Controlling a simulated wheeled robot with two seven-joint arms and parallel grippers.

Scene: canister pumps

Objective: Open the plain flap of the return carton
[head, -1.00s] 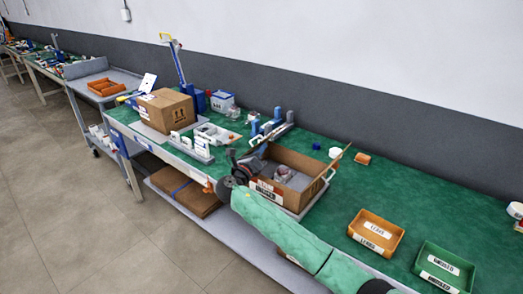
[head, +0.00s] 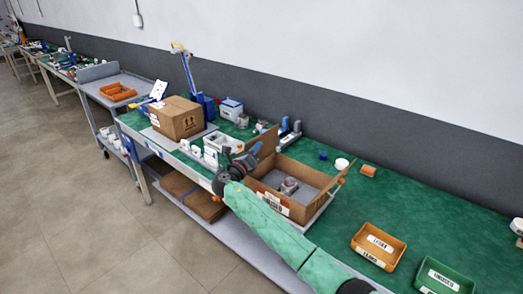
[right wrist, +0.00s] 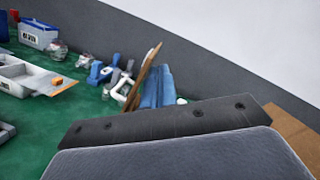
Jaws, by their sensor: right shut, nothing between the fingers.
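The return carton (head: 262,198) is a brown open-topped box with a white label on its front, standing near the table's front edge. A small grey-and-white part (head: 289,186) lies inside it. I cannot read which flap is plain. My right gripper (head: 247,160) is shut and empty, beside the left-end flap; whether they touch is unclear. In the right wrist view a brown cardboard panel (right wrist: 145,75) shows nearly edge-on. My left gripper is out of view.
A closed brown carton (head: 178,118) stands to the left, with white fixtures (head: 215,147) between. Blue devices (head: 290,130) stand behind the open carton. An orange tray (head: 378,246) and a green tray (head: 440,278) lie to the right. Green tabletop between is clear.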

